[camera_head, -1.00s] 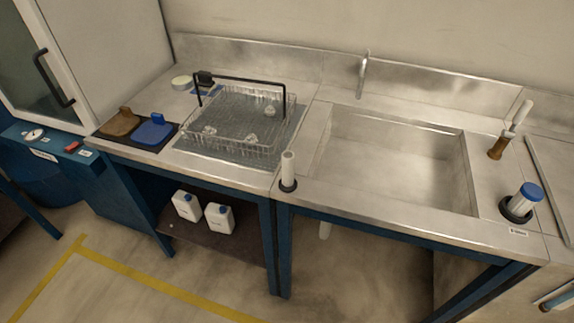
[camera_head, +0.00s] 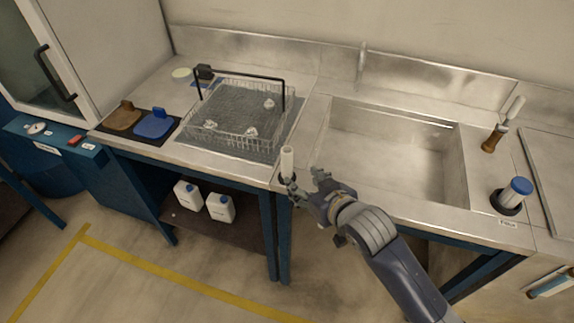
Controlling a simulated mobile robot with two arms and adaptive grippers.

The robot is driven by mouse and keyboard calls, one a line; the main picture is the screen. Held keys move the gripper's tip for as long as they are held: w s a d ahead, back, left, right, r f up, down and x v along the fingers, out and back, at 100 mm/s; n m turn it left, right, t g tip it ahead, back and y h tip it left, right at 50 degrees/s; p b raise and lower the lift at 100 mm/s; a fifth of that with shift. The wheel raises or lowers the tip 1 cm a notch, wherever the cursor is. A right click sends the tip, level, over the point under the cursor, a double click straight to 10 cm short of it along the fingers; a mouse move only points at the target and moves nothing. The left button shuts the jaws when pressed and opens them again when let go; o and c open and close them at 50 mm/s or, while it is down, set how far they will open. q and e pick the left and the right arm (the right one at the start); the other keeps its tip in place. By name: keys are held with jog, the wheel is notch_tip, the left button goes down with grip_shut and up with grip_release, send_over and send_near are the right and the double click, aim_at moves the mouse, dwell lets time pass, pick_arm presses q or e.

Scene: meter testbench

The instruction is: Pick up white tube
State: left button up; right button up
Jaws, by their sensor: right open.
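The white tube (camera_head: 287,161) stands upright in a small dark holder on the counter's front strip, between the wire basket and the sink. My right gripper (camera_head: 304,182) has come in from the lower right. It is open, with its fingers toward the tube, close to its lower part at the right and front. It hides part of the dark holder. I cannot tell whether a finger touches the tube. My left gripper is not in view.
A wire basket (camera_head: 216,141) with a black handle stands on a grey mat to the left. The sink (camera_head: 390,150) is at the right. A blue-capped container (camera_head: 513,192) and a brown-handled tool (camera_head: 493,141) stand farther right. Two white canisters (camera_head: 221,208) sit on the shelf below.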

aim_at(290, 169)
jog(key=x, duration=0.5)
jog(key=shift+w+a+r, duration=0.1)
jog(key=shift+w+a, duration=0.1)
jog(key=shift+w, duration=0.15)
jog(key=shift+r+p+x, duration=0.2)
jog(key=shift+p+x, duration=0.7)
jog(key=shift+x, duration=1.35)
jog(key=shift+w+a+f, duration=0.15)
jog(key=shift+w+f, duration=0.1)
jog(key=shift+w, duration=0.2)
jog(key=shift+c, duration=0.5)
grip_shut()
